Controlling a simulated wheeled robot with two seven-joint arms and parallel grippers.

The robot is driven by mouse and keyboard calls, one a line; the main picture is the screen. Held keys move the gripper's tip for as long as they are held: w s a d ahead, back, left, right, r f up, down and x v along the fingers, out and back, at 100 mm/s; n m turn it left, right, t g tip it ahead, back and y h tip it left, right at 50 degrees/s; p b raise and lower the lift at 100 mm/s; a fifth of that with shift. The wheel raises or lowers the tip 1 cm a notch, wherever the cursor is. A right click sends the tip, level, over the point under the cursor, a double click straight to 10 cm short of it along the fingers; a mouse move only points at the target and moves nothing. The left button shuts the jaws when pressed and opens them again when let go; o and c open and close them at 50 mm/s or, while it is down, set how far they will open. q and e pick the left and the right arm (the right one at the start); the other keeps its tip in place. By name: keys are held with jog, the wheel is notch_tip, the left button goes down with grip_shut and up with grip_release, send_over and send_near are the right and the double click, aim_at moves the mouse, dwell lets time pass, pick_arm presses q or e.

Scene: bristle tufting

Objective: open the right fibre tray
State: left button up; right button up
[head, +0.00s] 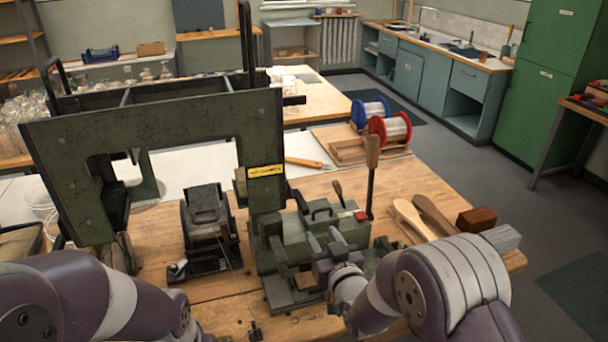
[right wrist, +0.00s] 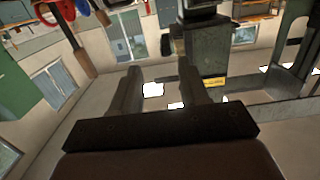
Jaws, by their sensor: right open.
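The green tufting machine (head: 150,130) stands on the wooden bench. At the foot of its right post is a low green unit (head: 345,228) with a small handle on top; it seems to hold the fibre trays. I cannot tell the right tray's edges, nor how far it is open. My right gripper (head: 322,264) is in front of this unit and overlaps it in the head view; contact cannot be told. In the right wrist view its two fingers (right wrist: 160,92) are apart with nothing between them. My left arm enters at lower left, but its gripper does not show.
A wooden-handled lever (head: 372,165) rises behind the unit. Wooden paddles (head: 412,219) and two blocks lie to its right. A black fixture (head: 206,225) stands to the left. Blue and red spools (head: 390,129) sit at the bench's back.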

aim_at(309, 210)
jog(key=shift+t+y, duration=0.3)
jog(key=x, duration=0.3)
jog(key=p+x, duration=0.1)
jog(key=x, duration=0.3)
jog(key=r+x, duration=0.1)
jog(key=x, duration=0.2)
jog(key=shift+w+a, duration=0.2)
jog(key=shift+a, duration=0.25)
jog(key=shift+w+a+r, duration=0.1)
jog(key=shift+w+a, duration=0.05)
jog(key=shift+w, duration=0.1)
jog(key=shift+w+a+p, duration=0.1)
jog(key=shift+w+p, duration=0.2)
jog(key=shift+w, duration=0.15)
jog(key=shift+s, duration=0.1)
grip_shut()
jog(key=shift+d, duration=0.3)
pick_arm(q)
jog(key=s+f+b, duration=0.1)
jog(key=b, duration=0.2)
jog(key=shift+a+f+b, duration=0.15)
jog(key=shift+b, duration=0.2)
pick_arm(e)
jog(key=w+d, duration=0.4)
jog(key=d, duration=0.9)
jog(key=shift+w, duration=0.2)
